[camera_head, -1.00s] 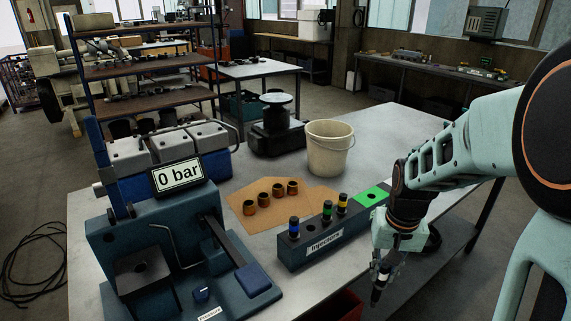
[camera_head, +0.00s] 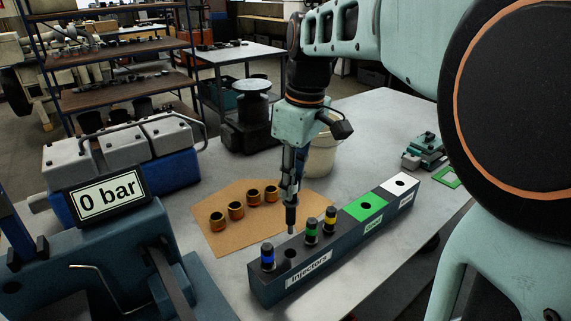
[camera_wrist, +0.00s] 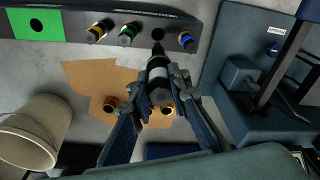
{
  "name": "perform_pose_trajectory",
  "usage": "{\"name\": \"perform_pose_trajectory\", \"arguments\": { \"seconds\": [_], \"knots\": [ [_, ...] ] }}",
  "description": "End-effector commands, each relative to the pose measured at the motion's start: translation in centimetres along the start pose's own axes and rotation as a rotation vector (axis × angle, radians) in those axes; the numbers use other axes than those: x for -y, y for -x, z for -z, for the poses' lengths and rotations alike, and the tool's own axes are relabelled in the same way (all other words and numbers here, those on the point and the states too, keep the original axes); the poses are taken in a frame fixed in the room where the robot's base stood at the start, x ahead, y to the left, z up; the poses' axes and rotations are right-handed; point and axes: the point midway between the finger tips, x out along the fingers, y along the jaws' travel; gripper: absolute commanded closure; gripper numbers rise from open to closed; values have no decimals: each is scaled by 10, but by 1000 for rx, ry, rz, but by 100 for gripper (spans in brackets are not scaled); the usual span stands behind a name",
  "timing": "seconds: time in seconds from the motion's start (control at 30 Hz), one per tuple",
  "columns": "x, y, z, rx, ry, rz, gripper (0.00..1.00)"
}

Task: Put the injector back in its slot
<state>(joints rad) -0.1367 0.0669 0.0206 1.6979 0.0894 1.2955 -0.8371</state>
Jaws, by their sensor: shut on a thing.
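My gripper (camera_head: 289,188) is shut on a dark injector (camera_head: 291,214) with a grey band, held upright, tip down, just above the rack. The injector also shows in the wrist view (camera_wrist: 158,68), between both fingers. The dark blue rack (camera_head: 272,292) labelled "Injectors" has an empty slot (camera_head: 291,254) between the blue-banded injector (camera_head: 267,257) and the green-banded injector (camera_head: 312,231). The yellow-banded injector (camera_head: 330,218) stands beyond the green one. The held injector's tip appears near and over the empty slot; whether it is exactly aligned I cannot tell.
The rack continues right with a green plate (camera_head: 364,208) and a white plate (camera_head: 400,184), each with a hole. Several copper-coloured sleeves (camera_head: 236,210) stand on brown card (camera_head: 213,239). A tester showing "0 bar" (camera_head: 107,197) is at left. A bucket (camera_head: 322,157) stands behind my gripper.

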Motion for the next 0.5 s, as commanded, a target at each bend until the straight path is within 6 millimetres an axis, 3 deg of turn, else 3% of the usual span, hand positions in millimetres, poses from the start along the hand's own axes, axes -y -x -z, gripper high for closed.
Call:
{"name": "perform_pose_trajectory", "arguments": {
  "seconds": [0.17, 0.5],
  "knots": [
    [2, -6, 0, -1, 16, 2, 100],
    [1, -45, -5, -1, 13, 1, 100]
  ]
}}
